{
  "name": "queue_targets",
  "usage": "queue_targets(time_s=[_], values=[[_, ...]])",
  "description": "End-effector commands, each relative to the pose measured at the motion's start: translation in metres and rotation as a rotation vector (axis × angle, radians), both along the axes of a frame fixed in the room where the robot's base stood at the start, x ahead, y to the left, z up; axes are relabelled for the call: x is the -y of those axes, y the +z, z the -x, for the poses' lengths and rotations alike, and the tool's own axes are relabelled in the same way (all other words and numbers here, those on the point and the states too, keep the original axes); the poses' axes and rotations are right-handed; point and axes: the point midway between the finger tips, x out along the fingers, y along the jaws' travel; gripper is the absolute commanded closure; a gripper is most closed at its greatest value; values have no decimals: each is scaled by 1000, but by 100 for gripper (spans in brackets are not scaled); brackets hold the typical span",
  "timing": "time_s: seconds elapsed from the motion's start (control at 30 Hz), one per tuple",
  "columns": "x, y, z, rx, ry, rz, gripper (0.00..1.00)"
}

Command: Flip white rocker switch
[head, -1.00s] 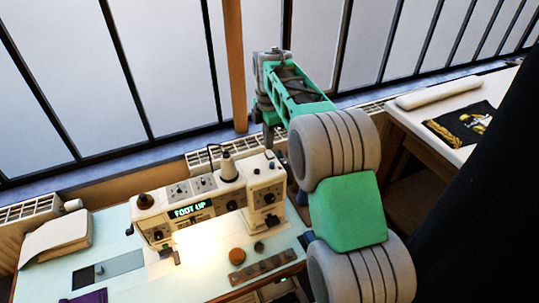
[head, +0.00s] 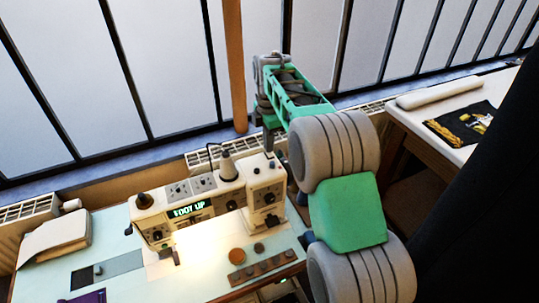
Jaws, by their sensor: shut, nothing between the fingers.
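A cream sewing machine (head: 210,200) stands on the pale table, with knobs, small switches and a lit green display (head: 191,209). I cannot make out the white rocker switch for sure at this size. My gripper (head: 268,148) points down at the top of the machine's right end, its fingers dark and small in the picture. It is shut and holds nothing. Whether its tips touch the machine I cannot tell.
A thread cone (head: 228,168) stands on the machine just left of my gripper. A brown strip (head: 263,268) and round knobs lie in front. A cream cloth stack (head: 55,240) is at the left. A second table (head: 420,115) stands at the right.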

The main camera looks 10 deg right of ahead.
Motion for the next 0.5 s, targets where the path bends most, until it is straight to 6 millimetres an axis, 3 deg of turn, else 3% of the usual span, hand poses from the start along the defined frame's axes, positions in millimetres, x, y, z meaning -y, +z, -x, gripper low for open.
queue_targets(time_s=[0.5], values=[[0, -9, 0, -1, 0, 0, 100]])
